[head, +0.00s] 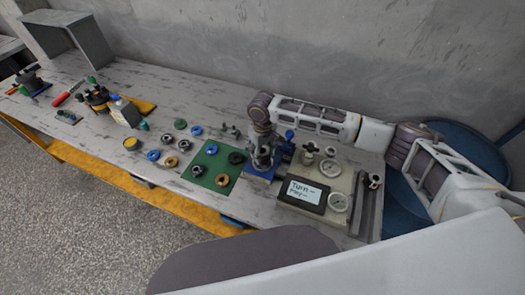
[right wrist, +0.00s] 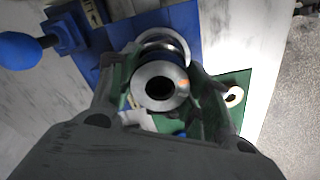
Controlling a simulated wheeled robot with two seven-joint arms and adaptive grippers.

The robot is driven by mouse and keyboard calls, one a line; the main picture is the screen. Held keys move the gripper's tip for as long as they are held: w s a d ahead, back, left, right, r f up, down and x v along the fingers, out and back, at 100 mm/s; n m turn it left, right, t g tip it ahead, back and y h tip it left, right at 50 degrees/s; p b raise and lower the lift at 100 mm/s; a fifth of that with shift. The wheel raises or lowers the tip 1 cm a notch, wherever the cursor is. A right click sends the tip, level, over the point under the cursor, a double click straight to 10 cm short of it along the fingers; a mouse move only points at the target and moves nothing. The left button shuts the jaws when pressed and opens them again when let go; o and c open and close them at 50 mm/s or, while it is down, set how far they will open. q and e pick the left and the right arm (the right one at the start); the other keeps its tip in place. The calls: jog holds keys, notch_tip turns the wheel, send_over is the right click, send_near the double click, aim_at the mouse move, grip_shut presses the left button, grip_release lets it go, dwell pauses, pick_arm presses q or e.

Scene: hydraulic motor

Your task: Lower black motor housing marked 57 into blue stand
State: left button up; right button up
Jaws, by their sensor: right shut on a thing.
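My right gripper (head: 262,142) points down over the blue stand (head: 256,175) in the head view. In the right wrist view its two fingers (right wrist: 160,92) are closed around the sides of a metal part with a round silver face and dark bore, which I take for the motor housing (right wrist: 160,84). The housing (head: 263,158) looks dark grey and upright in the head view. The blue stand (right wrist: 115,38) lies beneath it in the wrist view. I cannot read a 57, nor tell whether the housing touches the stand. My left gripper is out of view.
A green mat (head: 214,166) with several rings lies left of the stand. A blue-knobbed lever (head: 289,134) stands close on the right, beside a gauge box with a screen (head: 308,193). More small parts and tools lie farther left.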

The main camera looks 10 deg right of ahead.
jog(key=shift+f, duration=1.25)
jog(key=shift+f+p, duration=0.4)
jog(key=shift+f, duration=0.05)
dwell(1.2)
jog(key=o, duration=1.6)
jog(key=o, duration=0.4)
jog(key=shift+f, duration=0.1)
